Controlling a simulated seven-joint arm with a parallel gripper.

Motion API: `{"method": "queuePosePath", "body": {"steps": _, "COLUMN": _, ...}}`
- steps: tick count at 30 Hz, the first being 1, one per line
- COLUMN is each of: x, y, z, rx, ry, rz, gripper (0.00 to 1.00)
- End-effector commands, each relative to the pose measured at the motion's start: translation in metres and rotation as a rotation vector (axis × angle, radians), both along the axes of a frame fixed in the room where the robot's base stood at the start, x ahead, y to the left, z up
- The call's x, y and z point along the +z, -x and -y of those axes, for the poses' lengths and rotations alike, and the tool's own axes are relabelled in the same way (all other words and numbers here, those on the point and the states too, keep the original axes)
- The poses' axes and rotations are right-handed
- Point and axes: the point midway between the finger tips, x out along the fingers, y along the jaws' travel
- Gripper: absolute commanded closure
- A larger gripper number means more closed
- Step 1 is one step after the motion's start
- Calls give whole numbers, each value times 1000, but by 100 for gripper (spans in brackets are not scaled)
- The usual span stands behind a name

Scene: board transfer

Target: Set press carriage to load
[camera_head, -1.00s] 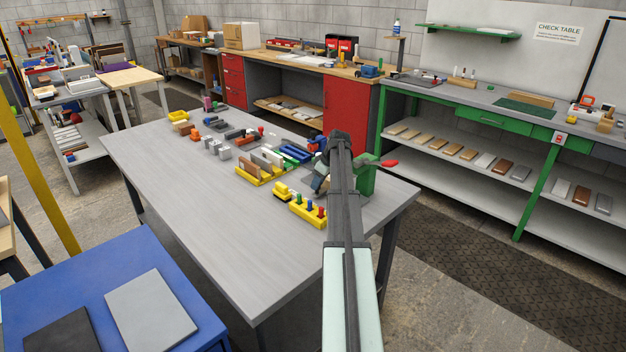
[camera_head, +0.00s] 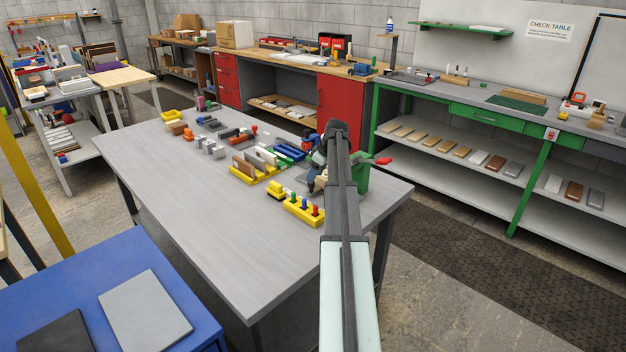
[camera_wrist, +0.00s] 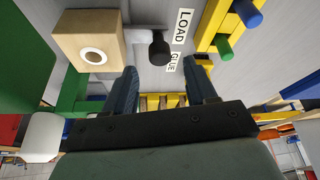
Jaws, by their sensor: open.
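The green press (camera_head: 362,178) with a red-tipped handle (camera_head: 383,161) stands at the right end of the grey table, partly hidden by my arm. In the wrist view, a light wooden block (camera_wrist: 78,37) with a white ring on it sits beside a black knob (camera_wrist: 159,48) on a pale rod. I take these for the press carriage and its knob. The LOAD label (camera_wrist: 182,26) and the GLUE label (camera_wrist: 173,62) lie just right of the knob. My gripper (camera_wrist: 163,75) is open, its two blue fingers pointing toward the knob, which shows between and beyond the tips.
A yellow rack with coloured pegs (camera_head: 304,211) stands left of the press; its pegs also show in the wrist view (camera_wrist: 224,47). Several blocks and racks, such as the yellow slotted rack (camera_head: 245,176), lie farther back. The table's left front (camera_head: 230,245) is clear.

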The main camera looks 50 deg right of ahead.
Motion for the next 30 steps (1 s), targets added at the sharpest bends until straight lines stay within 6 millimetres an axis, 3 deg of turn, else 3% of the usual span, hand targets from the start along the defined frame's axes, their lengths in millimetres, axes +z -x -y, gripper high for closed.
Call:
{"method": "queuePosePath", "body": {"steps": 9, "x": 59, "y": 23, "z": 7, "rx": 0, "ry": 1, "rz": 1, "gripper": 44}}
{"method": "queuePosePath", "body": {"steps": 15, "x": 82, "y": 33, "z": 9, "rx": 0, "ry": 0, "rz": 1, "gripper": 44}}
{"method": "queuePosePath", "body": {"steps": 30, "x": 93, "y": 37, "z": 10, "rx": 0, "ry": 0, "rz": 0, "gripper": 44}}
